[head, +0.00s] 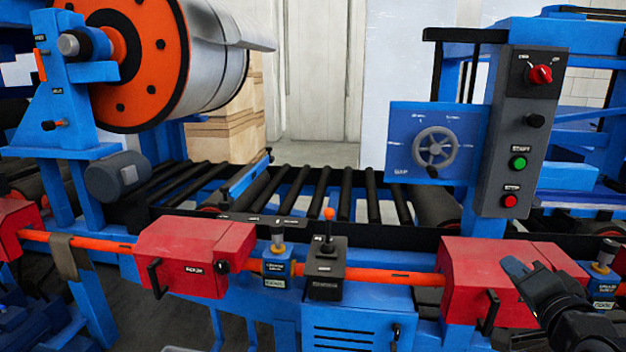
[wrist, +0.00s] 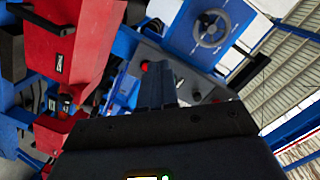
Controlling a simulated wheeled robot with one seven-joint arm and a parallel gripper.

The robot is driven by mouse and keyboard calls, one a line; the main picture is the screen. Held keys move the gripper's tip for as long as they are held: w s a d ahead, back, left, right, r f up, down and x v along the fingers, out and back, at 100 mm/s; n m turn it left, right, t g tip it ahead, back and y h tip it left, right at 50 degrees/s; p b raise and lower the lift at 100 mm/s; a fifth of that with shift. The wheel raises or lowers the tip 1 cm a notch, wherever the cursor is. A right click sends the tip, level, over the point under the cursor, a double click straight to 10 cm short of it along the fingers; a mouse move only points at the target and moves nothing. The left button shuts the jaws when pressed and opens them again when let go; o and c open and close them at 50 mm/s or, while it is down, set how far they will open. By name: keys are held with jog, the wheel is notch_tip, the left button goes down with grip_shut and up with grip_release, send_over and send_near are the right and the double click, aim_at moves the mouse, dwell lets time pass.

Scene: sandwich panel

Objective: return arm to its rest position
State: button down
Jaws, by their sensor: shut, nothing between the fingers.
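My gripper (head: 521,275) is at the lower right of the head view, in front of the right red box (head: 478,270) on the machine's front rail. Its fingers are closed together and hold nothing. In the wrist view the shut fingers (wrist: 158,85) point toward the grey control panel, which shows tilted behind them. I cannot tell from the head view how far the fingertips are from the red box.
The control panel (head: 518,130) carries a red switch, a green button and a red button. A handwheel (head: 435,148) is left of it. Another red box (head: 195,255), a lever box (head: 326,268) and an orange rail (head: 395,277) line the front. A large roll (head: 215,60) hangs upper left.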

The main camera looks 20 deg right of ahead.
jog(key=s+a+f+n+y, duration=0.2)
jog(key=s+a+f+n, duration=0.3)
jog(key=a, duration=0.3)
jog(key=s+a+f+n+y, duration=0.1)
jog(key=s+a+f+n, duration=0.2)
jog(key=s+a+f, duration=0.3)
jog(key=s+a+r+n+y, duration=0.2)
jog(key=s+a+n+y, duration=0.2)
jog(key=s+a, duration=1)
jog(key=s+n, duration=0.3)
jog(key=s, duration=0.1)
jog(key=shift+r+n+y, duration=0.4)
